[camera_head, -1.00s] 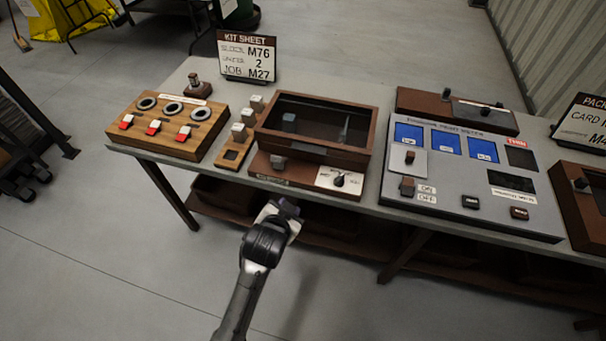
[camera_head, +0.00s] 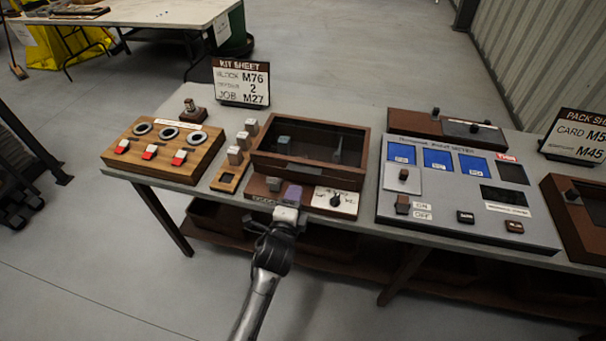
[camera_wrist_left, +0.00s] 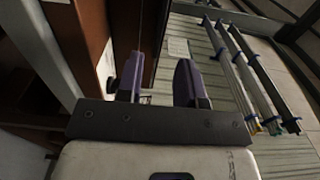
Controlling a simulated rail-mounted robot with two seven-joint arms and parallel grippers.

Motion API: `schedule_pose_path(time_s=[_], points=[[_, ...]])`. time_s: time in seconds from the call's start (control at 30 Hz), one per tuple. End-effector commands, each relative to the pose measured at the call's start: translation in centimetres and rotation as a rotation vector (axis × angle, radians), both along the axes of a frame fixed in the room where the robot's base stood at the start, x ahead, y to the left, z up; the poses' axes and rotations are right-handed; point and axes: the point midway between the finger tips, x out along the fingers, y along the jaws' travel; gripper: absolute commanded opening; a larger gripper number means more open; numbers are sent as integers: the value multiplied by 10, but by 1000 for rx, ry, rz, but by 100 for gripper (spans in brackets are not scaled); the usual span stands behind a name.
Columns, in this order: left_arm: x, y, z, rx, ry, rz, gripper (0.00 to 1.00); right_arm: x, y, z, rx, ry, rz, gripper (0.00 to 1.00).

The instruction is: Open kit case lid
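The kit case (camera_head: 262,162) is a brown wooden box near the middle of the bench, with a dark see-through lid (camera_head: 315,142) that lies closed. A dark bar runs along its front edge. My left gripper (camera_head: 292,193) is just in front of the case, over its front ledge and below the lid's front edge. In the left wrist view its two purple fingers (camera_wrist_left: 160,78) stand apart with nothing between them. A brown wooden face shows to their left there; I cannot tell whether a finger touches it. My right gripper is not in view.
Left of the case are a narrow wooden strip with pale blocks (camera_head: 235,155) and a wooden board with rings and red switches (camera_head: 165,148). A dial (camera_head: 335,200) sits on the ledge's right. A grey panel (camera_head: 465,190) stands right. A kit sheet sign (camera_head: 241,83) stands behind.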

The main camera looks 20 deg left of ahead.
Motion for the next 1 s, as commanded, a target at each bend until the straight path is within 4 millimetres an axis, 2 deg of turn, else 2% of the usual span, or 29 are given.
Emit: schedule_pose_path(time_s=[0.03,0.2,0.5,0.7,1.0], points=[[11,1,-1,-1,-2,0,34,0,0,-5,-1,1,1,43],[42,5,-2,-3,-1,0,34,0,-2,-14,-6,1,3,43],[79,9,-1,-4,0,0,34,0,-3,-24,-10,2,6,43],[88,10,0,-3,1,-1,34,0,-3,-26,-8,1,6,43],[90,10,0,-3,1,0,34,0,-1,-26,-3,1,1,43]])
